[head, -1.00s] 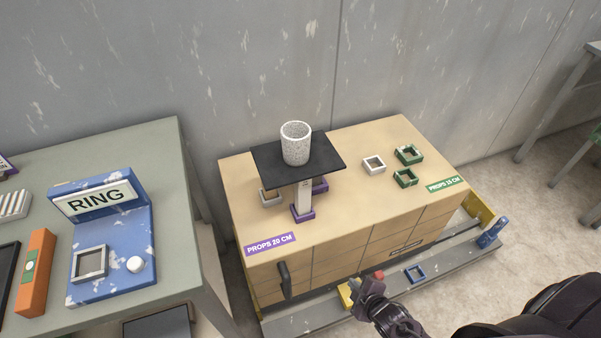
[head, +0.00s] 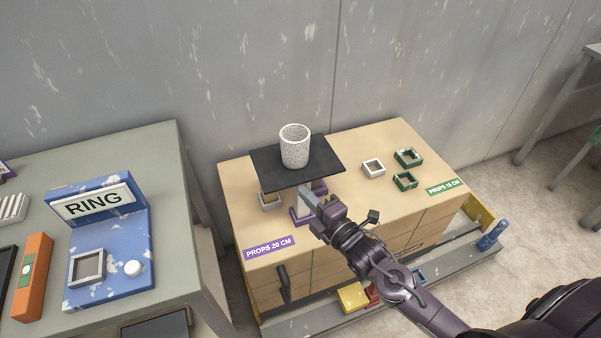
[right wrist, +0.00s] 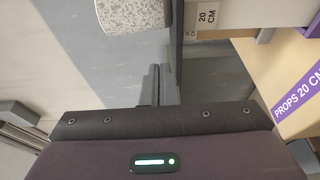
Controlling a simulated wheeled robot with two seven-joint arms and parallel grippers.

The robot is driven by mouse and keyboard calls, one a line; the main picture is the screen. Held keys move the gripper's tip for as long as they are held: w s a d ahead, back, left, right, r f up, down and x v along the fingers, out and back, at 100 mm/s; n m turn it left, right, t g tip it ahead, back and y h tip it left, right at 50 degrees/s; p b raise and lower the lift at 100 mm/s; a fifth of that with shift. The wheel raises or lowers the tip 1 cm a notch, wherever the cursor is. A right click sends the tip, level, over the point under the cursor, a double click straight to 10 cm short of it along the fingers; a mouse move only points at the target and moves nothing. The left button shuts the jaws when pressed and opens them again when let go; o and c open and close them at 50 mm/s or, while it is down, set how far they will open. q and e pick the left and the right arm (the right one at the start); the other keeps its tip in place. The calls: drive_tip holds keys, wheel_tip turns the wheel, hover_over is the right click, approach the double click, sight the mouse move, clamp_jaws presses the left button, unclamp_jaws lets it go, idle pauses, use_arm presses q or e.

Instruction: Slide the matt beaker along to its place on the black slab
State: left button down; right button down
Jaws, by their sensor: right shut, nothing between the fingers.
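The matt beaker (head: 295,147), pale and speckled, stands upright on the black slab (head: 325,163), left of the slab's middle and towards its back. Its lower part also shows at the top of the right wrist view (right wrist: 132,14). The slab rests on props in purple and grey sockets. My right gripper (head: 306,196) is shut and empty, in front of the slab and over the near edge of the cabinet top. It hides part of the front prop. I cannot tell whether it touches the slab. My left gripper is not in view.
The wooden cabinet top (head: 350,135) also carries a white square socket (head: 373,167) and two green ones (head: 405,180) at right. A grey table (head: 150,150) with a blue RING stand (head: 120,235) is at left. A wall stands close behind.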

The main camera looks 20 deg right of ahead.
sight(297, 166)
drive_tip(key=w, duration=0.4)
drive_tip(key=w+p, duration=0.1)
drive_tip(key=w, duration=0.2)
drive_tip(key=shift+w+d, duration=0.1)
drive_tip(key=shift+d, duration=0.2)
drive_tip(key=shift+w+d+b, duration=0.4)
drive_tip(key=shift+w+b, duration=0.05)
drive_tip(key=shift+w, duration=0.3)
drive_tip(key=shift+w+d, duration=0.1)
drive_tip(key=shift+w, duration=0.15)
drive_tip(key=shift+s+f, duration=0.1)
drive_tip(key=shift+s, duration=0.05)
